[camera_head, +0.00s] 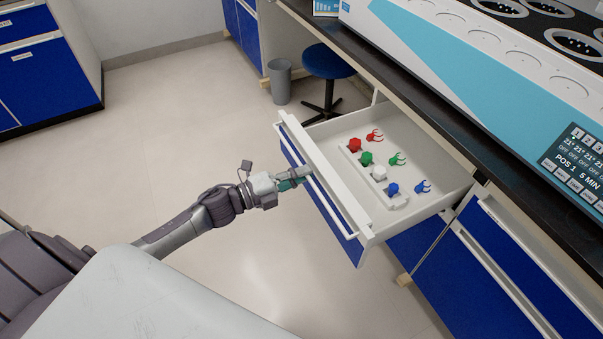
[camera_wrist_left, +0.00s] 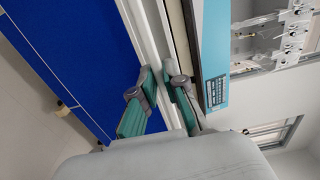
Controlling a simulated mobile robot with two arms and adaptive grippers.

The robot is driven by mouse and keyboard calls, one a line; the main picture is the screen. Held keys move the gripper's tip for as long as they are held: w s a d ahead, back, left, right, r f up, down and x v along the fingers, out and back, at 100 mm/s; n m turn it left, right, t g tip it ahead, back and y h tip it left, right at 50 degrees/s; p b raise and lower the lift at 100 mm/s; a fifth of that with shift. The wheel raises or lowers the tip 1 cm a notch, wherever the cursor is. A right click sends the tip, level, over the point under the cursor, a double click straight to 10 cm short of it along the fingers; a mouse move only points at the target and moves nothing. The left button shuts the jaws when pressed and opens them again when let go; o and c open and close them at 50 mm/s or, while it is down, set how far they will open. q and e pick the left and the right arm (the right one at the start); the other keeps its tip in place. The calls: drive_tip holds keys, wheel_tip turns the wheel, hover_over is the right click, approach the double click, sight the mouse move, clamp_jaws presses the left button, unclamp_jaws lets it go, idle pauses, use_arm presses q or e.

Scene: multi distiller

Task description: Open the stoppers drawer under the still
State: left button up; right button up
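The stoppers drawer (camera_head: 357,228) stands pulled well out from under the bench that carries the still (camera_head: 440,60). It has a blue front, and its bar handle (camera_head: 326,196) runs along that front. Inside, red, green, white and blue stoppers (camera_head: 366,158) stand in a white rack, with matching coloured clips beside most of them. My left gripper (camera_head: 305,172) is at the handle, toward its far end. In the left wrist view its two fingers (camera_wrist_left: 160,75) close in on either side of the white bar. My right gripper is not in view.
A blue stool (camera_head: 327,61) and a grey bin (camera_head: 280,81) stand beyond the drawer. Blue cabinets with another handle (camera_head: 500,262) are at the near right. The floor (camera_head: 190,115) in front of the drawer is clear.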

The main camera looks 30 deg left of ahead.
use_arm(q)
drive_tip(key=o, duration=0.3)
drive_tip(key=shift+o, duration=0.2)
drive_tip(key=v, duration=1.2)
